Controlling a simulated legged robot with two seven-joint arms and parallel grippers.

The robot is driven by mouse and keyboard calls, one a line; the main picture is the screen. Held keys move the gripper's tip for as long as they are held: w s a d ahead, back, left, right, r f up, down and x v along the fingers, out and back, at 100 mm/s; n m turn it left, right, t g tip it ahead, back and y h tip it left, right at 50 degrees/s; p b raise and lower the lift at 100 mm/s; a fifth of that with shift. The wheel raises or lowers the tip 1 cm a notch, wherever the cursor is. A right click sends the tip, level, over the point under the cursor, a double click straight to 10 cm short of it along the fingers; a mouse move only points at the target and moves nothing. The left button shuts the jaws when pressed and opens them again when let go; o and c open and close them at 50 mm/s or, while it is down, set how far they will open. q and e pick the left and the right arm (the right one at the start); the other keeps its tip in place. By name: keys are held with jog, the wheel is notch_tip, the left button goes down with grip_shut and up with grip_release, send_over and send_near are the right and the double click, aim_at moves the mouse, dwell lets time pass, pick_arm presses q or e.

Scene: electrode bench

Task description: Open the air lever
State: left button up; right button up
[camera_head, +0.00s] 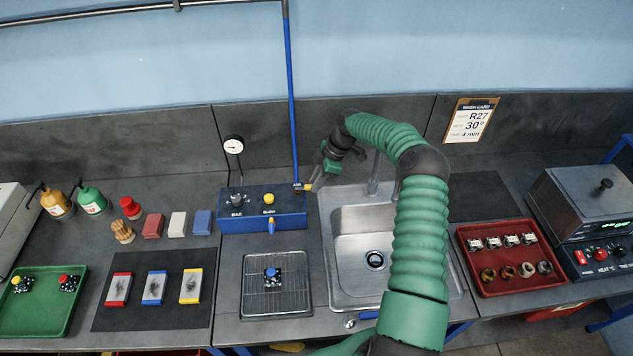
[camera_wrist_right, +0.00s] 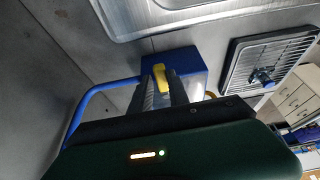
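The air lever (camera_head: 306,187) is a small yellow handle at the right end of the blue box (camera_head: 262,222), by the foot of the blue pipe (camera_head: 291,90). My right gripper (camera_head: 318,183) is at this lever, its arm reaching over the sink. In the right wrist view, the yellow lever (camera_wrist_right: 160,78) lies between the two dark fingers (camera_wrist_right: 164,92) of my right gripper, in front of the blue box (camera_wrist_right: 196,70). The fingers stand apart with the lever between them; whether they press on it is unclear. My left gripper does not show.
The sink (camera_head: 345,270) lies right of the box, partly behind my right arm. A wire rack (camera_head: 260,308) with a small blue-topped part is in front of the box. A gauge (camera_head: 233,145) stands behind it. A red tray (camera_head: 520,285) is at right.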

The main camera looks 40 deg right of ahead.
jog(key=shift+o, duration=1.4)
jog(key=shift+w+d+f, duration=0.1)
jog(key=shift+f, duration=0.05)
jog(key=b+v, duration=0.3)
jog(key=v, duration=1.3)
jog(key=shift+d+r, duration=0.15)
jog(key=shift+r, duration=0.2)
